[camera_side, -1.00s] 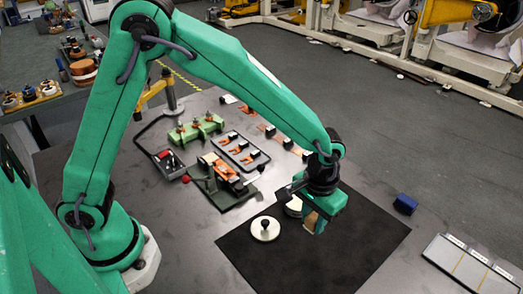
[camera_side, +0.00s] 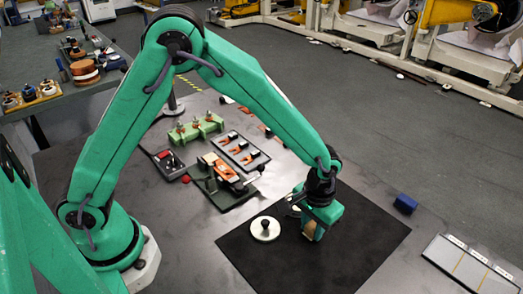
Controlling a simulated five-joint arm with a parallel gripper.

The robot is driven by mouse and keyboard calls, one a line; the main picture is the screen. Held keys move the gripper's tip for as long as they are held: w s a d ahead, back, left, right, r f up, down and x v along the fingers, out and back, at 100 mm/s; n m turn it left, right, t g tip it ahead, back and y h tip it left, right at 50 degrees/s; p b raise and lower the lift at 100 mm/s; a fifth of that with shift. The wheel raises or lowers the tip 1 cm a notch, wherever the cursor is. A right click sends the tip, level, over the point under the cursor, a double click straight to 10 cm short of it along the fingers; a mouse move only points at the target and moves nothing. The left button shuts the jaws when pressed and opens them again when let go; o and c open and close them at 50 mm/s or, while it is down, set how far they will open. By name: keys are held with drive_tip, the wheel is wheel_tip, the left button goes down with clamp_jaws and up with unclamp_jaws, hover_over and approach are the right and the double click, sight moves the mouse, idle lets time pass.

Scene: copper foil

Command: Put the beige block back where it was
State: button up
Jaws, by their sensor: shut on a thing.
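The beige block (camera_side: 309,229) shows as a small tan patch between the jaws of my gripper (camera_side: 313,234). My gripper is shut on it and points down, low over the black mat (camera_side: 358,247). The gripper and wrist hide most of the block. I cannot tell whether the block touches the mat.
A round cream lidded disc with a dark knob (camera_side: 265,229) lies on the mat just left of my gripper. A pale round thing (camera_side: 295,208) is partly hidden behind the gripper. A blue block (camera_side: 405,204) sits right of the mat. The mat's front and right are clear.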

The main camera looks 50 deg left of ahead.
sight(312, 225)
drive_tip(key=shift+f, duration=0.1)
drive_tip(key=o, duration=0.9)
wheel_tip(312, 225, up, 12)
drive_tip(key=shift+r, duration=0.15)
idle(0.3)
idle(0.5)
